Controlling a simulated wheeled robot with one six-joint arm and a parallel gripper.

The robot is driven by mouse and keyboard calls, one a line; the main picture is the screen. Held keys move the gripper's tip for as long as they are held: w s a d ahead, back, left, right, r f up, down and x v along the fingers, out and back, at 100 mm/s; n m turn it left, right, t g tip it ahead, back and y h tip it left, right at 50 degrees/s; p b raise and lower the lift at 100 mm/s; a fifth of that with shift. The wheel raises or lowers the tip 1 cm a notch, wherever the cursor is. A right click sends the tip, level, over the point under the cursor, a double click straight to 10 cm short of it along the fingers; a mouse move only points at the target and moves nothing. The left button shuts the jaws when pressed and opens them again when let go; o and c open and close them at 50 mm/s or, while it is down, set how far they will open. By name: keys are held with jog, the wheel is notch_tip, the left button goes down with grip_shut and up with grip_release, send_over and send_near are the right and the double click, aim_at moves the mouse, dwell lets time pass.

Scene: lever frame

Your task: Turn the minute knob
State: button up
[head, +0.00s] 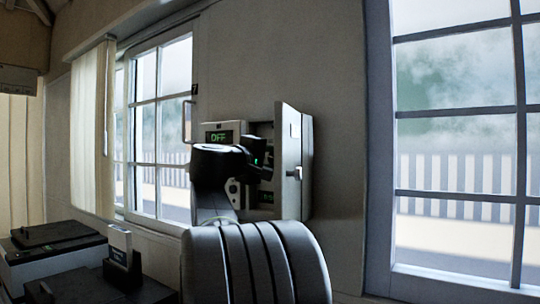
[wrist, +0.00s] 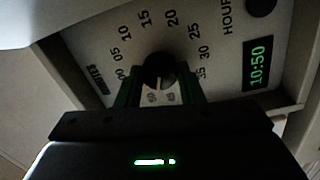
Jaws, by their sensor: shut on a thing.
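The minute knob (wrist: 157,68) is a dark round knob with a pale pointer line that points toward the bottom of the wrist view. It sits on a pale panel (wrist: 105,38), inside an arc of printed numbers beside the label MINUTES. My gripper (wrist: 158,84) is shut on the knob, with one dark green finger on each side. A green display (wrist: 257,62) reads 10:50. In the head view, my gripper (head: 262,166) reaches into the wall box (head: 306,165); my arm hides the knob there.
The box's door (head: 292,150) stands open, with a latch on it. A second display (head: 221,137) reads OFF. A dark hour-side knob (wrist: 260,5) is at the wrist view's top edge. Windows flank the box; printer-like machines (head: 50,255) stand at lower left.

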jog(key=n+p, duration=0.2)
jog(key=n, duration=0.3)
jog(key=shift+n, duration=0.4)
jog(key=shift+f+n+p, duration=0.1)
jog(key=shift+n+p, duration=1.25)
jog(key=shift+n, duration=0.95)
jog(key=o, duration=1)
jog(key=shift+s, duration=0.1)
jog(key=b+v, duration=0.2)
jog(key=v, duration=1.1)
jog(key=shift+s+f, duration=0.15)
jog(key=shift+s, duration=0.2)
jog(key=shift+w, duration=0.1)
